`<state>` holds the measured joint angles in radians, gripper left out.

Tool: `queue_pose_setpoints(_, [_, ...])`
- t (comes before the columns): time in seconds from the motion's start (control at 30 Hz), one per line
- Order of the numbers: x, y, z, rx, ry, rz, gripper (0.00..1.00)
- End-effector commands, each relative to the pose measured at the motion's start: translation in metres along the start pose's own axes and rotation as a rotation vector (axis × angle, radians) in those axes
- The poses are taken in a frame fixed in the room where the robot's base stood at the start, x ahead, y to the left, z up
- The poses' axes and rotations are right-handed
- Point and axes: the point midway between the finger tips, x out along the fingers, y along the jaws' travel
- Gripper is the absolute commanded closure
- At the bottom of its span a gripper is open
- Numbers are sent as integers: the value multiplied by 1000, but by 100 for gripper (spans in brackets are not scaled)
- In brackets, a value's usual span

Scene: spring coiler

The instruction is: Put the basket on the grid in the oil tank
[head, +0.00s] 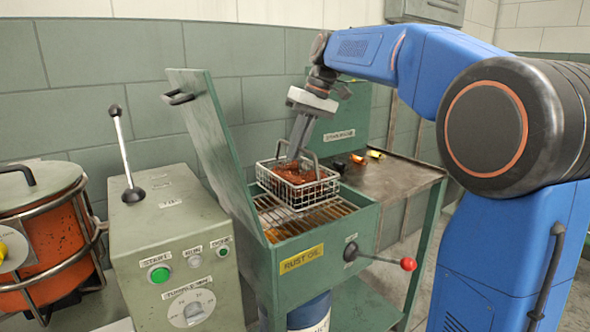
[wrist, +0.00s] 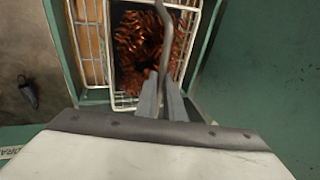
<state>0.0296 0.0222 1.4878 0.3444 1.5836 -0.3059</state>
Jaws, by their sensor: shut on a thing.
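The white wire basket (head: 318,193), filled with copper-coloured coils, is over the grid (head: 285,222) inside the open oil tank (head: 338,243), which is labelled "RUST OIL". I cannot tell whether its bottom touches the bars. My gripper (head: 295,155) points down from above and is shut on the basket's handle (head: 312,158). In the wrist view, the fingers (wrist: 165,100) close around the handle bar (wrist: 166,40), the basket's rim (wrist: 113,60) shows around the coils (wrist: 143,45), and grid bars (wrist: 90,50) show to its left. The basket hides part of the grid.
The tank's green lid (head: 215,145) stands open on the left. A red-knobbed lever (head: 407,264) sticks out at the tank's front right. A grey control box (head: 165,225) and an orange pot (head: 45,240) stand left. A side table (head: 395,180) with small items is at right.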

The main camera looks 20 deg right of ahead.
Motion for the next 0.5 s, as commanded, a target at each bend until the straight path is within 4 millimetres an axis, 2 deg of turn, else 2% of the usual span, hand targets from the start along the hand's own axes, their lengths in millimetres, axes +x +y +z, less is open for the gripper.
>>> queue_pose_setpoints(0.27, [14,4,2,-1,1,0,100])
queue_pose_setpoints(0.5, [42,13,7,0,1,0,100])
